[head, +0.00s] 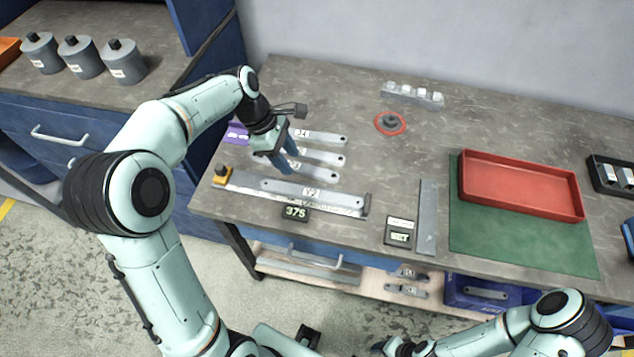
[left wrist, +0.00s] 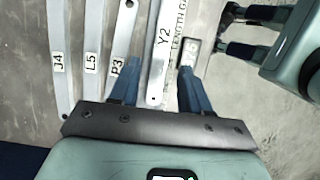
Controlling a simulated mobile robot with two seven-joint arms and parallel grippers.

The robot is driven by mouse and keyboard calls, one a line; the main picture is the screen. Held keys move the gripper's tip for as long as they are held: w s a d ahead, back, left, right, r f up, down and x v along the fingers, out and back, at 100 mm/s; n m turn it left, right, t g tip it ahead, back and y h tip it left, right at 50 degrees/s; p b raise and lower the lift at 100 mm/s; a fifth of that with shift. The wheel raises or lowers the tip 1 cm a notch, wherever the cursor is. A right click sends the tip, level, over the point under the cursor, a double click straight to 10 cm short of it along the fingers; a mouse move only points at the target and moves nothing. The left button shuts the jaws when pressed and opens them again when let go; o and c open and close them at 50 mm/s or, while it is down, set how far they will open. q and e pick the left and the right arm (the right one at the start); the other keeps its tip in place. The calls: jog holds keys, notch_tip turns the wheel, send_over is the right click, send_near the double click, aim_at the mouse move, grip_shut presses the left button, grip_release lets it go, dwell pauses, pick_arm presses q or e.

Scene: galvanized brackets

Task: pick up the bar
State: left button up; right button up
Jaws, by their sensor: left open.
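The grey flat bar labelled Y2 (head: 335,197) lies along a length gauge (head: 240,182) near the table's front edge. My left gripper (head: 284,168) is open, pointing down close to the bars. In the left wrist view the Y2 bar (left wrist: 161,60) shows between its two blue fingers, not gripped. Three similar bars lie behind it: P3 (head: 318,175), L5 (head: 325,157) and J4 (head: 328,138). In the left wrist view P3 (left wrist: 117,67) is beside the left finger. My right gripper (left wrist: 240,30) shows there with fingers apart and nothing between them.
A small display reading 375 (head: 296,213) sits in front of the gauge. A plain grey plate (head: 427,215), a scale-like box (head: 400,229), a red tray (head: 520,188) on a green mat (head: 478,232) and a red ring (head: 390,123) are to the right.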

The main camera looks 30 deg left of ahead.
pick_arm(q)
send_near(310, 192)
jog(key=shift+b+x, duration=0.35)
jog(key=shift+x, duration=3.65)
jog(key=c, duration=0.7)
grip_shut()
jog(key=shift+r, duration=0.1)
